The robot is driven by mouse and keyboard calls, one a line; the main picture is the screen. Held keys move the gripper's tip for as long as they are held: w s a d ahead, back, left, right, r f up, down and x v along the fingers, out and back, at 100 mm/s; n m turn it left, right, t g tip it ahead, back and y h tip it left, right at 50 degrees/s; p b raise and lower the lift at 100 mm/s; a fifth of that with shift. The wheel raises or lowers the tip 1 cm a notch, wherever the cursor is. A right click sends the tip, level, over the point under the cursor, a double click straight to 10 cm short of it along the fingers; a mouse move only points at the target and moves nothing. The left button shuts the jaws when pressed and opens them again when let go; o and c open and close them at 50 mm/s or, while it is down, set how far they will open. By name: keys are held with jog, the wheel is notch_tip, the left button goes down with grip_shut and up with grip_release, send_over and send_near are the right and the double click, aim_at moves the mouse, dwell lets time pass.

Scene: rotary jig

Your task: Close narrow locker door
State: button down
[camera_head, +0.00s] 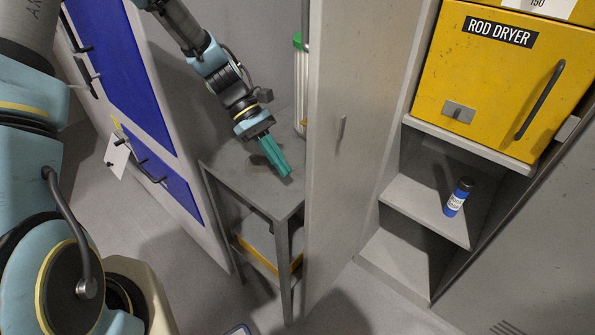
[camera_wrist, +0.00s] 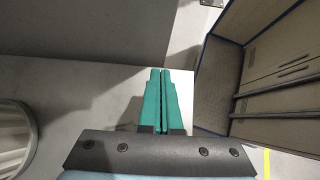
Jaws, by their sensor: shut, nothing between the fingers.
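The narrow locker door (camera_head: 350,150) is a tall grey panel that stands open in the head view, swung out from the left side of the shelved locker (camera_head: 385,258). A small handle (camera_head: 341,128) is on its face. My gripper (camera_head: 284,171) is to the left of the door, over a small grey table, apart from the door. Its green fingers (camera_wrist: 161,75) are shut together and empty in the wrist view. I cannot clearly identify the door in the wrist view.
The grey table (camera_head: 235,170) stands between the door and a blue-fronted cabinet (camera_head: 125,70). A green-capped container (camera_head: 300,75) is behind the door's edge. A yellow rod dryer (camera_head: 500,75) and a blue bottle (camera_head: 458,197) sit in the locker. Open floor (camera_head: 365,310) lies in front.

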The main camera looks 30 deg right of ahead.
jog(key=shift+s+d+f+p, duration=0.2)
jog(key=shift+s+p, duration=0.1)
jog(key=shift+s, duration=0.5)
jog(key=shift+s+d+f+p, duration=0.1)
jog(key=shift+s+d+p, duration=0.15)
jog(key=shift+s, duration=0.5)
jog(key=shift+s+d+f+p, duration=0.15)
jog(key=shift+s+p, duration=0.15)
jog(key=shift+s, duration=0.5)
